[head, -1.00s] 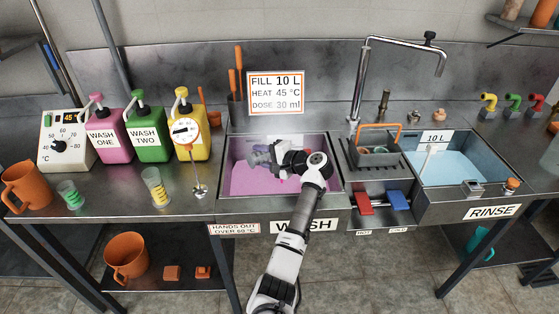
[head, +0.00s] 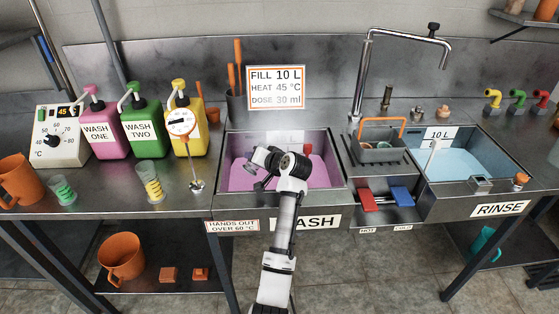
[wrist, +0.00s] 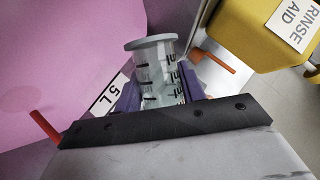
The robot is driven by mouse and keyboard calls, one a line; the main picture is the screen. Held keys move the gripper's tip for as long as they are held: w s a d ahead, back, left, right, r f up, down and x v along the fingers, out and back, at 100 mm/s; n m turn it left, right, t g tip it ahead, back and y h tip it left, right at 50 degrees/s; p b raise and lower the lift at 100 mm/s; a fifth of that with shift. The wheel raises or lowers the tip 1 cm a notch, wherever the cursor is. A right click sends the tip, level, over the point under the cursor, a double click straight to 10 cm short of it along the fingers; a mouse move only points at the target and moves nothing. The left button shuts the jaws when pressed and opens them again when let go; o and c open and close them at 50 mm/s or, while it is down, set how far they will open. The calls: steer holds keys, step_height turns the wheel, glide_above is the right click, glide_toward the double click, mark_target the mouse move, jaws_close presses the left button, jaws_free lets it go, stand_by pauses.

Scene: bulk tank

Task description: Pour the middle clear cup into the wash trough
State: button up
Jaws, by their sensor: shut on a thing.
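My gripper (head: 255,165) is over the left part of the wash trough (head: 335,180), which holds pink liquid. In the wrist view its purple fingers (wrist: 158,95) are shut on a clear cup (wrist: 155,65) with dark measuring marks. No coloured contents show in this cup, and no stream is visible. The cup is hardly visible in the head view, so its exact tilt cannot be told.
Pink (head: 103,130), green (head: 145,130) and yellow (head: 188,130) pump bottles stand left of the trough. A round gauge on a probe (head: 181,123) stands before the yellow one. The rinse basin (head: 465,165) is at right, past a caddy (head: 378,150).

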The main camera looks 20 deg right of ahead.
mark_target(247, 165)
steer(key=a+r+n+h, duration=0.2)
steer(key=shift+s+a+r+n+t, duration=0.2)
steer(key=shift+s+n+t, duration=0.1)
steer(key=shift+n+t, duration=0.1)
steer(key=shift+s+a+r+n+h, duration=0.1)
steer(key=shift+a+r+n+h, duration=0.45)
steer(key=shift+h, duration=0.25)
steer(key=shift+a+r+n+t+h+b, duration=0.35)
steer(key=shift+n+t+h, duration=0.2)
steer(key=shift+n, duration=0.2)
